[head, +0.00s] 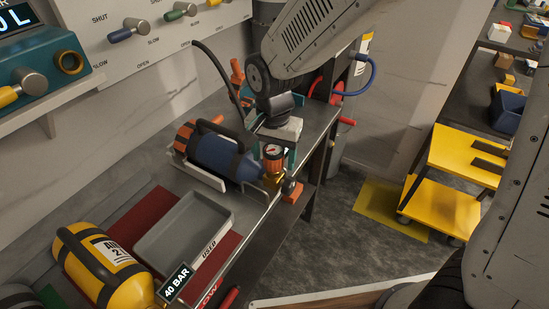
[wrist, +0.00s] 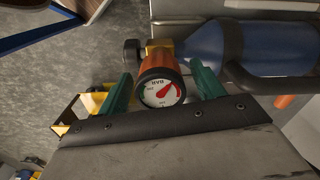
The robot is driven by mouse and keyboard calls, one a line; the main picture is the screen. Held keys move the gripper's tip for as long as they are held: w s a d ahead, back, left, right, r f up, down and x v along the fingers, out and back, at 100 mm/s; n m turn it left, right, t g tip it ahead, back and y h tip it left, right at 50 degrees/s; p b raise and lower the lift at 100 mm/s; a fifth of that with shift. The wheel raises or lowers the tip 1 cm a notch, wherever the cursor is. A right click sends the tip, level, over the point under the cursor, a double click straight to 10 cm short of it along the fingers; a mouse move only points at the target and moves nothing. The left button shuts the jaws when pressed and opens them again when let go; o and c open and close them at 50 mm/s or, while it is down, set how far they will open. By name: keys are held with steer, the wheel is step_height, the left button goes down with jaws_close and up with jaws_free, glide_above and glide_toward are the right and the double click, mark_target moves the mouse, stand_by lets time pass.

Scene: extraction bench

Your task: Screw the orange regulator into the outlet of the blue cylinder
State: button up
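The blue cylinder (head: 222,160) lies on its side in a cradle on the bench, its brass valve toward the bench's right edge. It also shows in the wrist view (wrist: 200,48). The orange regulator (head: 273,156), with a round white gauge, sits against the brass valve; in the wrist view the regulator (wrist: 158,75) meets the brass outlet (wrist: 158,50). How far it is threaded in cannot be told. My gripper (wrist: 161,70) is open, its green fingers either side of the regulator with a small visible gap on each side. The gripper (head: 277,149) is partly hidden in the head view.
A grey tray (head: 182,232) and a yellow cylinder (head: 98,262) lie nearer on the bench. A black hose (head: 219,68) arches behind the blue cylinder. A yellow step cart (head: 462,160) stands across the floor at right. The floor between is clear.

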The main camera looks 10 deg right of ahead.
steer(key=n, duration=0.7)
steer(key=shift+n, duration=0.4)
steer(key=n, duration=1.9)
steer(key=shift+n, duration=0.4)
